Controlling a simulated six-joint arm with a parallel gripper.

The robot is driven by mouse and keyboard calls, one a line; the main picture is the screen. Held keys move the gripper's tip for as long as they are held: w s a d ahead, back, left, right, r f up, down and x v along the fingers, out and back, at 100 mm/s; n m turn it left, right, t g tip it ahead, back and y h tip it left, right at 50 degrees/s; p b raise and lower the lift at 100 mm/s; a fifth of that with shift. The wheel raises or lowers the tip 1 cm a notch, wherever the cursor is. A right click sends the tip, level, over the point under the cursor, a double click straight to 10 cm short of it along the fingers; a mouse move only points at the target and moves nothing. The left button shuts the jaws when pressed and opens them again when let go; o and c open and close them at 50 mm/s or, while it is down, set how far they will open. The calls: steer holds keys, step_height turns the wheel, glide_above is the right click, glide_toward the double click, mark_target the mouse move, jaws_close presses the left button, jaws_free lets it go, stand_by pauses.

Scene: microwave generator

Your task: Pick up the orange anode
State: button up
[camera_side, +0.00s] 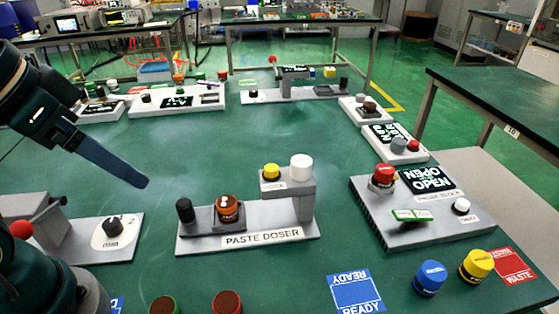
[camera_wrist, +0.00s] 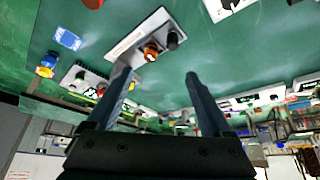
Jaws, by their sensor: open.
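The orange anode (camera_side: 228,208), a short cylinder with a dark brown top, stands upright in the grey holder of the paste doser (camera_side: 262,240). In the wrist view the orange anode (camera_wrist: 151,53) shows between and beyond the fingers, near the left one. My gripper (camera_wrist: 157,74) is open and empty, its two fingers spread apart. In the side view it is at the upper left, above the table and left of the doser, apart from the anode; one blue-grey finger (camera_side: 108,162) shows clearly.
A black knob (camera_side: 184,210) stands left of the anode; the doser's raised head with a yellow button (camera_side: 271,172) and white cylinder (camera_side: 301,167) stands right. A press-like panel (camera_side: 420,212), blue cylinder (camera_side: 430,278) and yellow cylinder (camera_side: 477,266) are farther right. The table's middle is clear.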

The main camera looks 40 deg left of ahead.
steer(key=m+g, duration=0.1)
steer(key=m, duration=0.2)
steer(key=m+t+y, duration=0.2)
steer(key=m+y, duration=0.9)
steer(key=m, duration=1)
glide_above(229, 209)
steer(key=s+d, duration=0.2)
steer(key=shift+y, duration=0.3)
steer(key=f, duration=1.5)
steer(key=shift+w+d+f, duration=0.2)
steer(key=shift+w+f, duration=0.05)
steer(key=shift+f, duration=0.4)
steer(key=shift+w+a+f, duration=0.15)
steer(key=shift+a+f, duration=0.05)
steer(key=shift+a, duration=0.05)
steer(key=shift+x, duration=2.25)
steer(key=shift+r, duration=0.1)
